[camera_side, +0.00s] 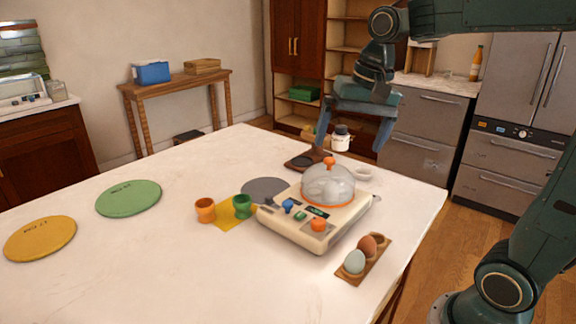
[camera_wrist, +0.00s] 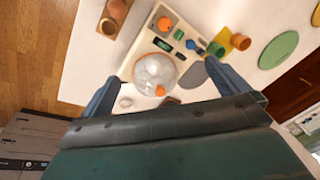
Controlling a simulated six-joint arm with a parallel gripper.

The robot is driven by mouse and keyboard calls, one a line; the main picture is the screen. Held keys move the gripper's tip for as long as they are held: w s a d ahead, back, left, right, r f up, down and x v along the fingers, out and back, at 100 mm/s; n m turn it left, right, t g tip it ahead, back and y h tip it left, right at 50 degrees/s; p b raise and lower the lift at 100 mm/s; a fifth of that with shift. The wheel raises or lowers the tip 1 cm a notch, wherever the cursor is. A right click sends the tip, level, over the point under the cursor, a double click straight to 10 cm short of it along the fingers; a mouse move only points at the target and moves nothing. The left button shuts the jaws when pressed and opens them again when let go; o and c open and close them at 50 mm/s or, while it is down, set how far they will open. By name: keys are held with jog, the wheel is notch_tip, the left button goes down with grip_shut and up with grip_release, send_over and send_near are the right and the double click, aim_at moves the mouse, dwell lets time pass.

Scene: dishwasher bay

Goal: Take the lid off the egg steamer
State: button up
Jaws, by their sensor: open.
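The egg steamer (camera_side: 292,226) is a cream base with coloured knobs on the white table. Its clear dome lid (camera_side: 328,187) with an orange rim and orange knob (camera_side: 330,162) sits on top. My gripper (camera_side: 350,140) is open and empty above and behind the lid, with its fingers pointing down. In the wrist view the lid (camera_wrist: 153,72) shows between the spread blue fingers of my gripper (camera_wrist: 165,85), with its orange knob (camera_wrist: 160,90) facing the camera. The fingers appear apart from the lid.
An egg holder (camera_side: 364,260) with eggs stands right of the steamer. Orange (camera_side: 205,210) and green (camera_side: 242,206) egg cups stand left on a yellow cloth. A grey disc (camera_side: 265,188), a dark board (camera_side: 305,160) and a small white dish (camera_side: 362,173) lie nearby. The left tabletop is mostly free around green and yellow mats.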

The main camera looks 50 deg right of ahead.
jog(key=w+d+f+m+g, duration=0.1)
jog(key=w+d+f+m, duration=0.1)
jog(key=w+d+m, duration=0.3)
jog(key=m+g, duration=0.2)
send_over(330, 159)
jog(key=d, duration=0.1)
notch_tip(330, 159, down, 3)
jog(key=shift+w+f+y, duration=0.1)
jog(key=shift+w+y, duration=0.05)
jog(key=shift+y, duration=0.25)
jog(key=shift+a+f, duration=0.1)
jog(key=shift+f, duration=0.55)
jog(key=shift+f, duration=0.15)
jog(key=shift+a+f, duration=0.2)
jog(key=shift+f, duration=1.3)
jog(key=shift+a+f, duration=0.15)
jog(key=shift+f, duration=1.3)
jog(key=shift+c, duration=0.4)
jog(key=c, duration=0.9)
